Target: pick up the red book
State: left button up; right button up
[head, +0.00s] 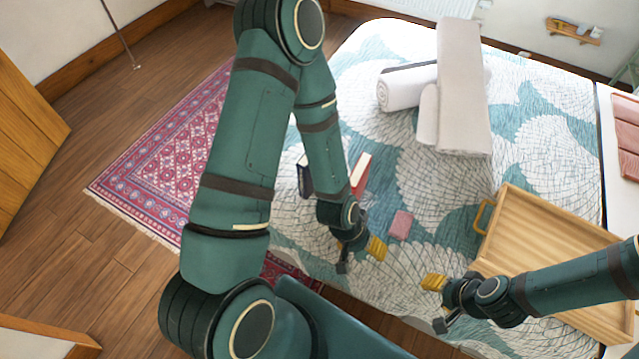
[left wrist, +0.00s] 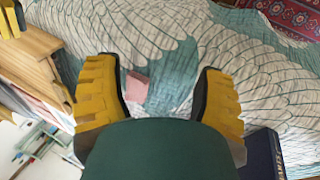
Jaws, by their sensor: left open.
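The red book (head: 360,174) stands on the bed with red cover and pale pages showing, partly hidden behind my left forearm. I cannot make it out in the left wrist view. My left gripper (head: 360,256) is open and empty above the bed, nearer the front edge than the book and apart from it. Its two yellow fingers stand wide apart in the left wrist view (left wrist: 160,95). My right gripper (head: 437,303) is at the bed's front right, its fingers seemingly apart with nothing between them.
A dark blue book (head: 304,176) stands left of the red one; it also shows in the left wrist view (left wrist: 262,154). A small pink item (head: 400,225) lies on the bed. A wooden tray (head: 545,235) is at right, rolled and folded towels (head: 462,85) behind.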

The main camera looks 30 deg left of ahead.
aim_at(358, 176)
jog(key=u, duration=0.75)
